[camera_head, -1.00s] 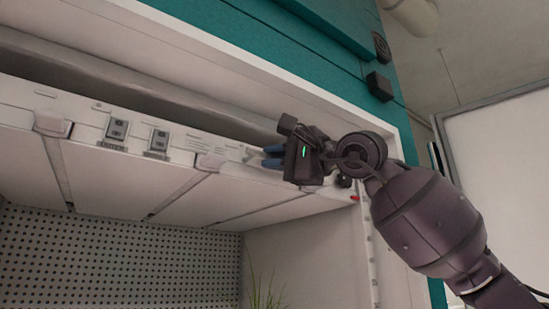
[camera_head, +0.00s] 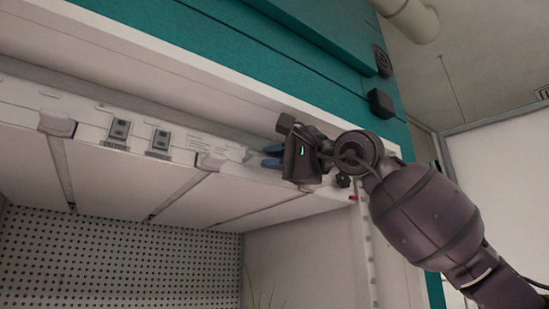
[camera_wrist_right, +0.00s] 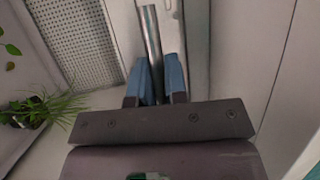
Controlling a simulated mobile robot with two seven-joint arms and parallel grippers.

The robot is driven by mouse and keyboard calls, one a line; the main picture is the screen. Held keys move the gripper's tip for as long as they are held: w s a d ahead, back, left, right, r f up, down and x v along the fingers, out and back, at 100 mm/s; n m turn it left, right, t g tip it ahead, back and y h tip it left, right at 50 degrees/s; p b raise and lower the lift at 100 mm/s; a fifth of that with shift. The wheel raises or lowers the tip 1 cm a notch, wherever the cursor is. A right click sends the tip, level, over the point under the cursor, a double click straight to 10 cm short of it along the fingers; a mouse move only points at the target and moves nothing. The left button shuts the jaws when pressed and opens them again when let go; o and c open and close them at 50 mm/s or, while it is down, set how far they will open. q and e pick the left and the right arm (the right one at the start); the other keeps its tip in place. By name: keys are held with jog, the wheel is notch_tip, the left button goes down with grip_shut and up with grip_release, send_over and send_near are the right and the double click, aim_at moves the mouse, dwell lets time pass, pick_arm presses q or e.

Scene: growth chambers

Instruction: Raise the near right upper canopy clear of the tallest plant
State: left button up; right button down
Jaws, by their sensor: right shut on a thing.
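The upper canopy (camera_head: 120,180) is a white panel unit under the top of the chamber opening, with two small switches on its front edge. My right gripper (camera_head: 270,157) is at the right end of that edge. In the right wrist view its blue fingers (camera_wrist_right: 157,80) are shut on a grey metal bar (camera_wrist_right: 152,40) at the canopy. A grassy plant (camera_wrist_right: 45,108) stands below, left in the wrist view; only faint leaf tips show at the bottom of the head view. My left gripper is not in view.
The chamber's white top frame (camera_head: 190,75) runs close above the canopy, with a teal housing (camera_head: 240,55) over it. A perforated back wall (camera_head: 120,260) lies behind. A white side wall (camera_head: 310,250) stands at the right. A broad leaf (camera_wrist_right: 10,48) is at the wrist view's left edge.

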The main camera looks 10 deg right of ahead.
jog(key=c, duration=1.2)
grip_release()
jog(key=shift+r, duration=0.4)
jog(key=shift+o, duration=0.2)
jog(key=shift+s+f, duration=0.1)
jog(key=shift+d+f, duration=0.1)
jog(key=b+v, duration=0.3)
jog(key=v, duration=0.7)
jog(key=shift+s+d, duration=0.25)
